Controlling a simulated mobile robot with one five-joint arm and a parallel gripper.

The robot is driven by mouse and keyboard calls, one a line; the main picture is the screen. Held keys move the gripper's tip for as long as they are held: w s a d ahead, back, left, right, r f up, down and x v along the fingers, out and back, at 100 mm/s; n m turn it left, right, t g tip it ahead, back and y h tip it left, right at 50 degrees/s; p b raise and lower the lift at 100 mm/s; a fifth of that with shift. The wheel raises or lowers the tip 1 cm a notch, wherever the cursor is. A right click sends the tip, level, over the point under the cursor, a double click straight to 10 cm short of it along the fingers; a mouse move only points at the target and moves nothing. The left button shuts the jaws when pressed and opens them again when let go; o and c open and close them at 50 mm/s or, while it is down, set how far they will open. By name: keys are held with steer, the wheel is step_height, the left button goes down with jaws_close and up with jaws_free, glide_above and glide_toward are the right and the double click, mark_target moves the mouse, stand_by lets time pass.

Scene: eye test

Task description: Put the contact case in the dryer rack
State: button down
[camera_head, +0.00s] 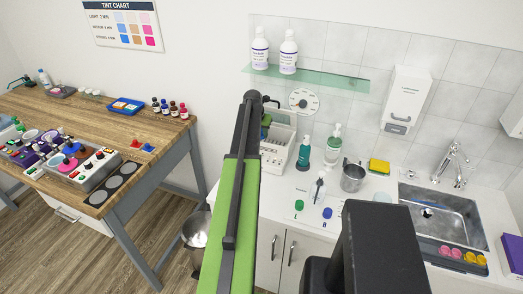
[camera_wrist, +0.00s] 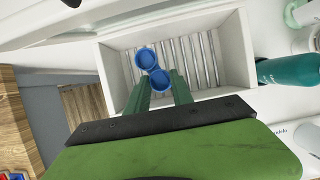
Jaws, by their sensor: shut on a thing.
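The contact case (camera_wrist: 147,58) shows in the wrist view as two round blue caps joined together. My gripper (camera_wrist: 156,84) has its green fingers closed on the case, with one cap between the fingertips and the other just beyond them. The dryer rack (camera_wrist: 207,62) is a white open box with metal slats across its floor. The case lies over the left part of the rack's opening; I cannot tell if it touches the slats. In the head view the rack (camera_head: 274,161) stands on the counter, partly hidden by my arm, and my gripper is mostly hidden there.
A teal pump bottle (camera_head: 304,153) stands just right of the rack; it also shows in the wrist view (camera_wrist: 288,71). A glass shelf (camera_head: 325,79) with two white bottles is above. A metal cup (camera_head: 352,178), a sink (camera_head: 440,218) and a wooden workbench (camera_head: 150,158) are around.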

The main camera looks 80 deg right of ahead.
step_height(320, 180, down, 7)
steer(key=b, duration=0.5)
steer(key=shift+r, duration=0.2)
steer(key=shift+d, duration=0.25)
steer(key=shift+r, duration=0.25)
steer(key=shift+f, duration=0.2)
steer(key=c, duration=1.1)
jaws_free()
steer(key=shift+r, duration=0.1)
steer(key=p+v, duration=1.1)
steer(key=v, duration=0.1)
steer(key=shift+r, duration=0.2)
steer(key=shift+f, duration=0.1)
